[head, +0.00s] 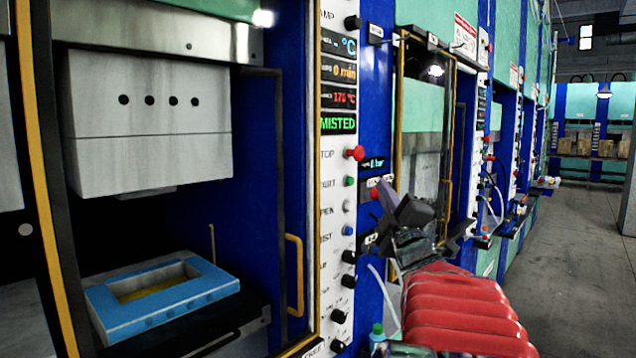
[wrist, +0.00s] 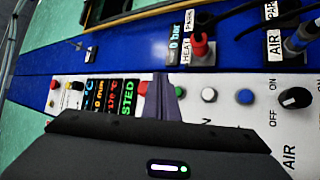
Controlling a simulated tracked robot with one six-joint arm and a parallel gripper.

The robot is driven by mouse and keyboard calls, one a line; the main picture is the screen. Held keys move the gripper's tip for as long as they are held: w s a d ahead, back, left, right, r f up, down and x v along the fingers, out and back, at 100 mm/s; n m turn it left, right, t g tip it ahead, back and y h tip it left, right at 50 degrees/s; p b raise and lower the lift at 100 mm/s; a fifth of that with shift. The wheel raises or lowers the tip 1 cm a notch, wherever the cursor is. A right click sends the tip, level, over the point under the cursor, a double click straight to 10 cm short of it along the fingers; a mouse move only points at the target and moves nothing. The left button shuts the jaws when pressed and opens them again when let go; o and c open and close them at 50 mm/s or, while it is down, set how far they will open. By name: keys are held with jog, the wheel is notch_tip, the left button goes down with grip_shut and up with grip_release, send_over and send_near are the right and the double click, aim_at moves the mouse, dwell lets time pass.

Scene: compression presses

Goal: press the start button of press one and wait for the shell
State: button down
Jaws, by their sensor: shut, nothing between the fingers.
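The control panel of the near press (head: 335,215) carries a red button (head: 355,153), the green start button (head: 349,181), a white button (head: 348,205) and a blue one (head: 347,230). A display on it reads "MISTED" in green. The press stands open, its white upper block (head: 150,120) raised above a blue lower mould (head: 110,318) with a yellowish hollow. I cannot make out a shell. My gripper (head: 388,198) is shut and empty, right of the button column.
A yellow door handle (head: 294,275) stands left of the panel. Black knobs (head: 348,257) sit below the buttons. A red-capped fitting with a hose (wrist: 201,48) juts out beside the panel. More presses line the wall; the aisle floor (head: 585,270) at right is clear.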

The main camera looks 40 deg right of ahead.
aim_at(350, 181)
jog(key=shift+w+a, duration=0.15)
jog(key=shift+w, duration=1.2)
jog(key=shift+w+a, duration=0.1)
jog(key=shift+w, duration=1.2)
jog(key=shift+w, duration=0.1)
jog(key=shift+w+r, duration=0.1)
jog(key=shift+w, duration=0.2)
